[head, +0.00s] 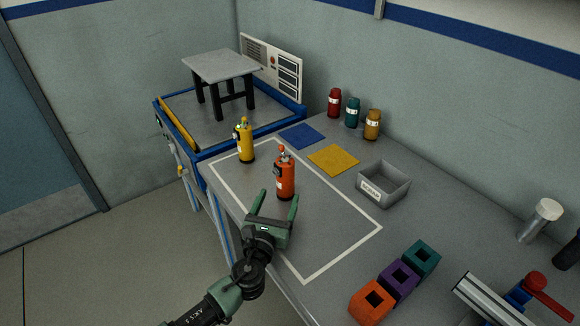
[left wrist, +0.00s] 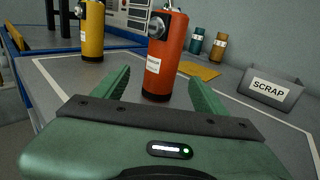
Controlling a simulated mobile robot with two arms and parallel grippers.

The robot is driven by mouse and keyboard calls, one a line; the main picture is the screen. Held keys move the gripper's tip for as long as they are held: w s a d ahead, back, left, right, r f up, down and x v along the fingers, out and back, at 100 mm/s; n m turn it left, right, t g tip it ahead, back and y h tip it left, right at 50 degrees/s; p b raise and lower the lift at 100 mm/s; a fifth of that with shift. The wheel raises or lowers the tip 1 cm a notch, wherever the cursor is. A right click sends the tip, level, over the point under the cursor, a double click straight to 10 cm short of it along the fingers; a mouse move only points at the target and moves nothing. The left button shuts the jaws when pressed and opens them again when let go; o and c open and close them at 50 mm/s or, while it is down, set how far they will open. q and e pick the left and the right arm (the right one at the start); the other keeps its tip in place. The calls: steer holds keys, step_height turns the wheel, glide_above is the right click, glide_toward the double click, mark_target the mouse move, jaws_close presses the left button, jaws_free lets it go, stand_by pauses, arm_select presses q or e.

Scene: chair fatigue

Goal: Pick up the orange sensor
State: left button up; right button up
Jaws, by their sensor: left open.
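The orange sensor (head: 285,178) is an upright cylinder with a small dark fitting on its side and an orange top, standing inside the white outline on the grey table. In the left wrist view the orange sensor (left wrist: 165,62) stands ahead, between and beyond the fingertips. My left gripper (head: 277,200) is green, open and empty, with its fingers pointing at the sensor. In the left wrist view its two fingers (left wrist: 160,90) show on either side of the sensor's lower part. I cannot tell if either finger touches it. My right gripper is not in view.
A yellow sensor (head: 245,142) stands behind left. A grey scrap bin (head: 396,185) and yellow mat (head: 333,159) lie to the right, a blue mat (head: 301,136) behind. Coloured blocks (head: 399,280) sit at front right. A blue-edged test stand (head: 206,153) adjoins the table's left end.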

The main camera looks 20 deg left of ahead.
mark_target(283, 189)
arm_select(q)
steer(key=w, duration=0.3)
steer(key=shift+w+r, duration=0.1)
steer(key=shift+r, duration=0.05)
steer(key=w, duration=0.4)
steer(key=shift+w, duration=0.15)
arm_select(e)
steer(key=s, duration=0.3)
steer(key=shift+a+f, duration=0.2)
arm_select(q)
steer(key=c, duration=1.6)
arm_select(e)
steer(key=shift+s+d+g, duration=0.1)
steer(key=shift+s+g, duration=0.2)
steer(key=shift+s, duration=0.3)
